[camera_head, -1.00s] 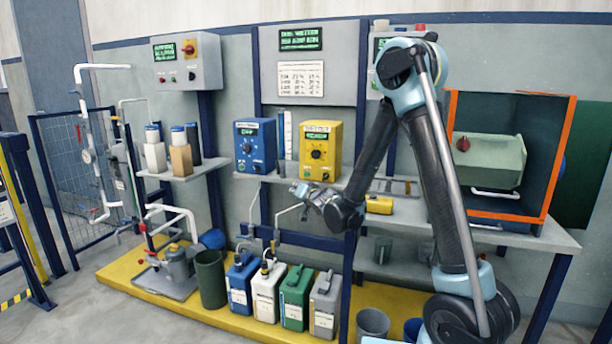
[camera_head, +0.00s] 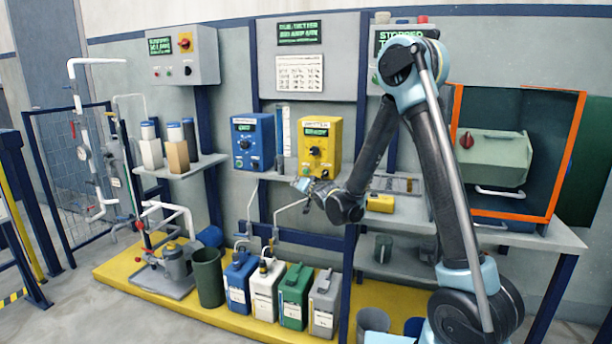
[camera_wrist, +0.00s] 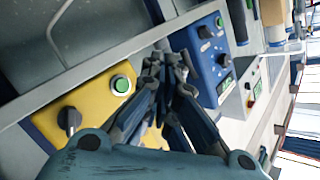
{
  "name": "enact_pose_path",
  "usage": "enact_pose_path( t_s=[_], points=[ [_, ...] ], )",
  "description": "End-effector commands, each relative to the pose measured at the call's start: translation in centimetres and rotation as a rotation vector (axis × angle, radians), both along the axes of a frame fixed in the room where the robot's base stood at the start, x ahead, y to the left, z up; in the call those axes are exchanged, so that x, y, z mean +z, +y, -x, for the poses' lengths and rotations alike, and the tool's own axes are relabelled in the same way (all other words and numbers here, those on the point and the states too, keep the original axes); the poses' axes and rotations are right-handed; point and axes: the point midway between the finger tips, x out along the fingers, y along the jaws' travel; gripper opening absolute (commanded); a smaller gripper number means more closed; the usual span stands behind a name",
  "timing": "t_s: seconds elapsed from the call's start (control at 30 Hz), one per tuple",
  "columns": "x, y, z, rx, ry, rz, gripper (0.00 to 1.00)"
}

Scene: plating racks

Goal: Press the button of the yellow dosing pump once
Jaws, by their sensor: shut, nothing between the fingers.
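The yellow dosing pump (camera_head: 333,152) stands on the shelf, with a display at its top and a black knob on its front. In the wrist view the pump (camera_wrist: 88,100) is at the left, showing its dark knob (camera_wrist: 69,119) and a round green button (camera_wrist: 121,85). My gripper (camera_head: 299,184) is just in front of and below the pump's lower front. In the wrist view my gripper (camera_wrist: 163,62) is shut and empty. Its fingertips lie to the right of the green button, between the yellow and the blue pump, and look apart from the button.
A blue pump (camera_head: 243,155) stands left of the yellow one, also seen in the wrist view (camera_wrist: 190,42). Several canisters (camera_head: 294,290) stand below. An orange-edged cabinet (camera_head: 547,160) is at the right.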

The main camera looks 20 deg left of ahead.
Motion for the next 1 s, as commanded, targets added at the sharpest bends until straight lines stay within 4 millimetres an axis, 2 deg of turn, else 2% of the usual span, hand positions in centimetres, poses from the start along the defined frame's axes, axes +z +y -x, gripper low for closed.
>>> enact_pose_path(
  t_s=[0.6, 1.0],
  points=[
    [0.0, -0.4, -5.2, -0.002, 0.001, 0.000, 0.00],
    [0.0, -0.5, -6.4, -0.002, -0.001, 0.000, 0.00]
  ],
)
